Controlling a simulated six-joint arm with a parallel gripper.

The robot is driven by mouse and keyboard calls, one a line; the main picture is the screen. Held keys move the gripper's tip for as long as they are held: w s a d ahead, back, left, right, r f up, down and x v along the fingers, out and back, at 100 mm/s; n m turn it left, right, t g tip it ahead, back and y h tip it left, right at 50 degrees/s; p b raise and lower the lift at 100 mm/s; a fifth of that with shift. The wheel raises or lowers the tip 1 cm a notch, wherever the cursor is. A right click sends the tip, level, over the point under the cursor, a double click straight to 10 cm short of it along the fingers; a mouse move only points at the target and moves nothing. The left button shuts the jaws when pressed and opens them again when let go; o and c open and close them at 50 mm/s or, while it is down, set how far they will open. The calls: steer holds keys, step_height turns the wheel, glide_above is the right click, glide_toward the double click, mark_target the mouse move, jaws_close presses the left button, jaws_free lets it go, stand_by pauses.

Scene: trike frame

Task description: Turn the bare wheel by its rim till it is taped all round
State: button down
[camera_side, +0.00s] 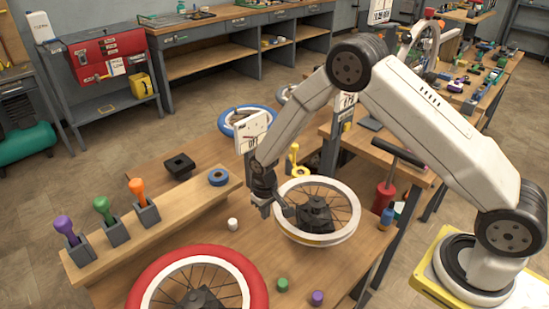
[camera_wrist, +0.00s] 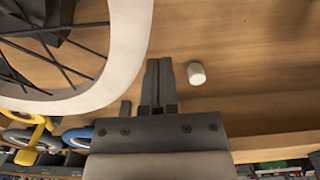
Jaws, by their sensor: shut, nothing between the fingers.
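The bare wheel has a white rim (camera_side: 351,224) and dark spokes, and lies flat on a dark stand on the wooden bench in the side view. A yellowish strip shows on the near outer side of the rim; I cannot tell how far round it runs. My gripper (camera_side: 268,208) is at the left edge of the rim. In the wrist view my gripper (camera_wrist: 157,88) has its fingers together with nothing between them, just right of the curved white rim (camera_wrist: 128,45), with a small gap in the picture. The rim's far side is out of the wrist view.
A small white cylinder (camera_side: 232,224) stands left of the wheel. A red-tyred wheel (camera_side: 148,288) is in front. Green (camera_side: 282,284) and purple (camera_side: 317,297) pieces stand near the front.

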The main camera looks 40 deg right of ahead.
steer(key=shift+s+d, duration=0.2)
steer(key=shift+d, duration=0.2)
steer(key=s+a, duration=0.6)
steer(key=s, duration=0.4)
steer(key=shift+s, duration=0.2)
steer(key=shift+w+a, duration=0.1)
steer(key=shift+a, duration=0.1)
steer(key=w+a, duration=0.2)
steer(key=a, duration=0.1)
steer(key=shift+a, duration=0.1)
